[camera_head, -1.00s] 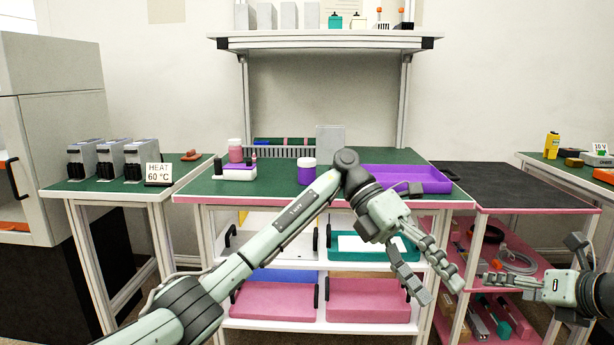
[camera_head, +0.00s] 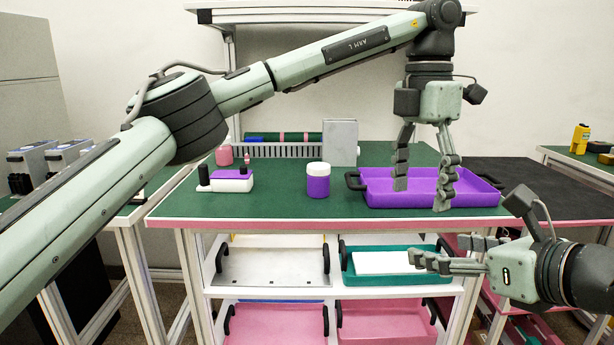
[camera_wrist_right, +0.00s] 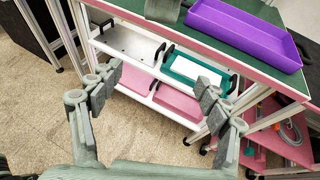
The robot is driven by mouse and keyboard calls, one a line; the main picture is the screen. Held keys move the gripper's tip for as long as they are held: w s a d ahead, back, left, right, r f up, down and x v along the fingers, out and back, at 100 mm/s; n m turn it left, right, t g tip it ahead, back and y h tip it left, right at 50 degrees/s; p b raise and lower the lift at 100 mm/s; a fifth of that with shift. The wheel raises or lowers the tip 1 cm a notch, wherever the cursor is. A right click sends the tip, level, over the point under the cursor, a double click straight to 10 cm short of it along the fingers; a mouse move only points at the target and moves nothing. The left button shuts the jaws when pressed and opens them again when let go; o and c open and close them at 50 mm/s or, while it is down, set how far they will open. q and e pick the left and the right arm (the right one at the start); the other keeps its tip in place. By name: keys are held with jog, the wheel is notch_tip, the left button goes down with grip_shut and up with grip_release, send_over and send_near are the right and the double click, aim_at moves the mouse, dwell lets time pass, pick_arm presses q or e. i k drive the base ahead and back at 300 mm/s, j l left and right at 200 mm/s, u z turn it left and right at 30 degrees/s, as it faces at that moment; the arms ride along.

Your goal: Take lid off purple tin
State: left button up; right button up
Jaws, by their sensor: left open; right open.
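The purple tin (camera_head: 318,186) stands upright on the green bench top, with its white lid (camera_head: 318,168) on it. My left gripper (camera_head: 424,196) is open and empty and points down over the purple tray, to the right of the tin. Its fingers overlap the tray in the picture; I cannot tell if they touch it. My right gripper (camera_head: 440,252) is open and empty, low in front of the bench's right front edge. Its spread fingers also show in the right wrist view (camera_wrist_right: 150,95), with nothing between them. The tin is not visible in the right wrist view.
A purple tray (camera_head: 480,198) lies right of the tin; it also shows in the right wrist view (camera_wrist_right: 245,35). A white and purple device (camera_head: 232,180) and a pink jar (camera_head: 224,155) stand left. A grey block (camera_head: 340,142) stands behind. Bench top around the tin is clear.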

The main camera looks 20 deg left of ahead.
aim_at(317, 187)
jog(key=i+j, duration=0.45)
jog(key=j, duration=0.15)
jog(key=i+j, duration=0.45)
jog(key=j, duration=0.1)
